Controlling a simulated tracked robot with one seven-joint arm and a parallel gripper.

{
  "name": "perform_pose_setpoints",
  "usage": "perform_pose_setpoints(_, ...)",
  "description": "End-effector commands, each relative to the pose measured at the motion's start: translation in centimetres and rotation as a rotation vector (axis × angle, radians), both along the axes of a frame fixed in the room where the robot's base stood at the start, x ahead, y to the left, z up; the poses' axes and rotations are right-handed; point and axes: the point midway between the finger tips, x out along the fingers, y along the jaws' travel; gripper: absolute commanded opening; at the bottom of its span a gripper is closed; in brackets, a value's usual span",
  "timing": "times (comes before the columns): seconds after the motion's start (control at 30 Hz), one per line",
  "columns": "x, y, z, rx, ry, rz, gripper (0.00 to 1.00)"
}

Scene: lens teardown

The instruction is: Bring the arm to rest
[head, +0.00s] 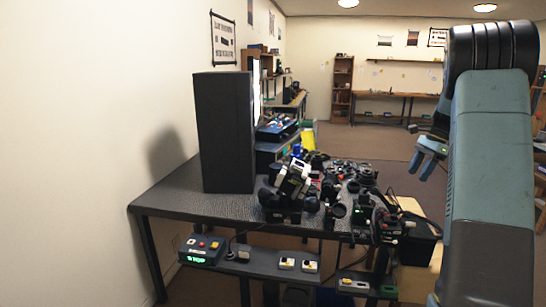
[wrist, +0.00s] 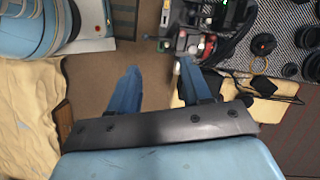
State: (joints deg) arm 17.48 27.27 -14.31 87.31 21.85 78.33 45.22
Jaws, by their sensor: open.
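My arm (head: 490,170) rises along the right side of the head view and bends over at the top. My gripper (head: 428,158) hangs to the right of the workbench, apart from it. In the wrist view my gripper (wrist: 155,80) has its two blue fingers spread with nothing between them. Brown floor shows between and beyond the fingertips. No object is held.
The dark workbench (head: 170,197) carries a tall black panel (head: 223,132) and many lens and camera parts. A control box (head: 202,248) with buttons sits on a lower shelf. A yellowish board (wrist: 270,100) lies right of the fingers. Open floor (head: 375,141) lies behind.

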Motion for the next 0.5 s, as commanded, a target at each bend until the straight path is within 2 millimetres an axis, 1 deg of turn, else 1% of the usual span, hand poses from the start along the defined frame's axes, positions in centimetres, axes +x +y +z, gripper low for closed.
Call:
perform_pose_setpoints(0.03, -0.7, 1.0, 1.1, -0.008, -0.020, 0.029, 0.48)
perform_pose_setpoints(0.2, -2.8, 3.7, 3.8, -0.035, -0.080, 0.126, 0.48)
perform_pose_setpoints(0.5, -7.3, 8.5, 7.6, -0.090, -0.183, 0.304, 0.48)
